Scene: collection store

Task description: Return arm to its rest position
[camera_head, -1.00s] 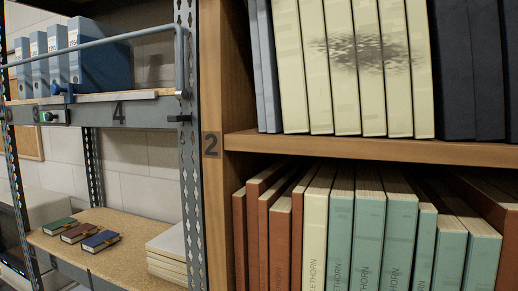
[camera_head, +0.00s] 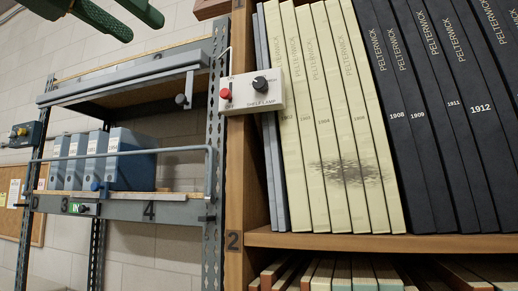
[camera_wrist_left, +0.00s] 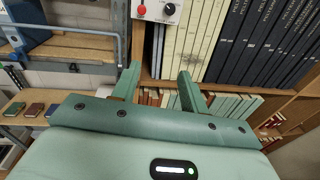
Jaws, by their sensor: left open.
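My left gripper (camera_head: 146,14) shows at the top left of the head view as green fingers, partly cut off by the top edge. In the left wrist view its two green fingers (camera_wrist_left: 157,92) stand apart with nothing between them, so it is open and empty. Beyond the fingers is the wooden bookcase (camera_head: 236,180), with cream volumes (camera_head: 318,120) and dark volumes (camera_head: 425,110) on its upper shelf. The gripper appears clear of the shelves. My right gripper is in neither view.
A shelf lamp switch box (camera_head: 250,90) with a red button and black knob sits on the bookcase's upright. To its left stands a grey metal rack (camera_head: 180,209) with blue binders (camera_head: 130,160) behind a rail (camera_head: 180,150). Small books (camera_wrist_left: 34,109) lie on a lower board.

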